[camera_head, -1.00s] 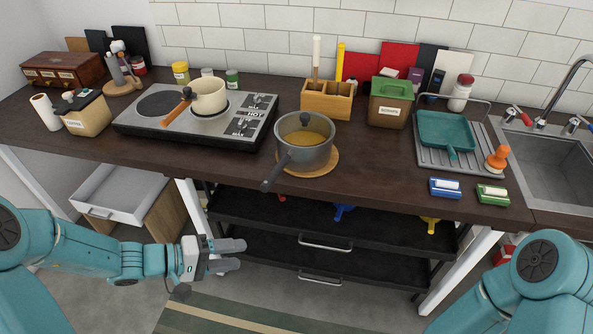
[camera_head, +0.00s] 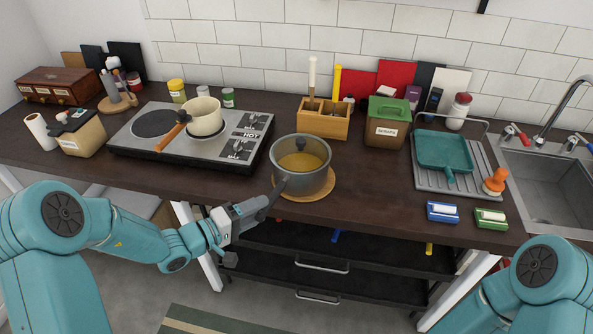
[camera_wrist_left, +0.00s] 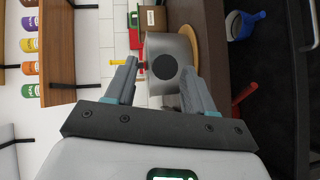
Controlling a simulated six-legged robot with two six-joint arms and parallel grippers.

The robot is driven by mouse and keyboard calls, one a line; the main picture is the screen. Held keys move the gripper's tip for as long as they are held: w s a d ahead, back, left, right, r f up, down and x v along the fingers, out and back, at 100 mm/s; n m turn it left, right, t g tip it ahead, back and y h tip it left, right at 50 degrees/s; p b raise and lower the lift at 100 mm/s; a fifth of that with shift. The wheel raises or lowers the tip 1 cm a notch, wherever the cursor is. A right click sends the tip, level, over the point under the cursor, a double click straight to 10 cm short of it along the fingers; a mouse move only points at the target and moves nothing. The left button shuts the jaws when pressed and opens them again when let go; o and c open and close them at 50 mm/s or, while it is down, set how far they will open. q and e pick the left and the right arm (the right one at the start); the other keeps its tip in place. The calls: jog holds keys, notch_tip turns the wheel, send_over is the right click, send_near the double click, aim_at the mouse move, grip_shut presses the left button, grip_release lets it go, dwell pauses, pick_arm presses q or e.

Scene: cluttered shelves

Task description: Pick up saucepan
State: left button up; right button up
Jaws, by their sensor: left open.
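My left gripper (camera_head: 258,208) is open at the handle's end, in front of the counter. In the left wrist view, the round end of the handle (camera_wrist_left: 164,67) shows between the two open fingers (camera_wrist_left: 159,68), with the saucepan (camera_wrist_left: 172,45) behind it. I cannot tell whether the fingers touch the handle. My right gripper is out of view.
A cream pan (camera_head: 205,117) with a wooden handle stands on the hot plate (camera_head: 150,151) to the left. A wooden utensil box (camera_head: 323,121) and a lidded canister (camera_head: 387,121) stand behind. A drying rack (camera_head: 428,188) lies to the right. Dark shelves (camera_head: 340,258) are below.

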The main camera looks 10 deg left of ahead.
pick_arm(q)
jog(key=x, duration=0.3)
jog(key=shift+w+d+p, duration=0.15)
jog(key=shift+w+p, duration=0.05)
jog(key=shift+p, duration=0.15)
grip_shut()
dwell(1.0)
jog(key=shift+w+r, duration=0.1)
